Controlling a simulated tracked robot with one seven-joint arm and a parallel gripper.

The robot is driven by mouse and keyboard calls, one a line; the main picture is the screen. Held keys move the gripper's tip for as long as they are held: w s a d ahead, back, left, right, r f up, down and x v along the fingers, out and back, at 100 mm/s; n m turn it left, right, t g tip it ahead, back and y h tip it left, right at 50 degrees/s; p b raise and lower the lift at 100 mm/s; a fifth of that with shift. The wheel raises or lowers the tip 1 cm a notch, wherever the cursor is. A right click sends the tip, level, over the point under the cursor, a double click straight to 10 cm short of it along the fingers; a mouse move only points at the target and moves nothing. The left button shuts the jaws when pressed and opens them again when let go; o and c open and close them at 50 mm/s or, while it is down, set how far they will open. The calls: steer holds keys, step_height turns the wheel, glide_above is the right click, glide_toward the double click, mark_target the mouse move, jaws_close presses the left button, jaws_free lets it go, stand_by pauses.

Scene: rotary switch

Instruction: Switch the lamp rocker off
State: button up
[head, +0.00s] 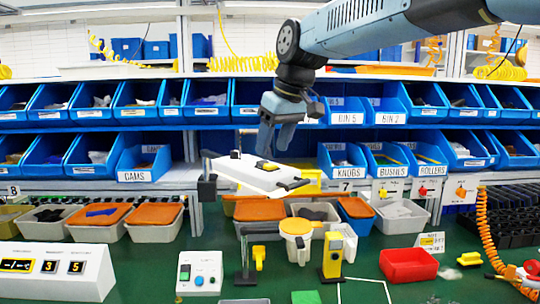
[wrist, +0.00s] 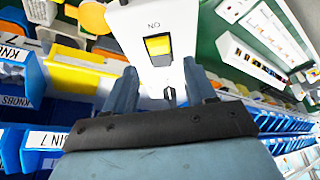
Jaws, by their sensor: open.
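The lamp rocker (head: 267,166) is yellow and black, set in the top of a white box (head: 240,175) raised on a stand. In the wrist view the yellow rocker (wrist: 158,46) sits in a dark frame on the white box (wrist: 127,22), beside an upside-down "ON" mark. My gripper (head: 276,145) is above the box, close over the rocker in the head view. In the wrist view its two fingers (wrist: 162,78) are apart with nothing held between them. I cannot tell whether a fingertip touches the box.
A black handle (head: 292,184) juts from the box's near right end. Below, the green bench holds a white switch box (head: 200,272), a yellow block (head: 333,256) and a red bin (head: 409,265). Blue bins (head: 145,163) line the shelves behind.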

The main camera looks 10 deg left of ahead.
mark_target(267, 163)
steer(key=shift+x, duration=1.85)
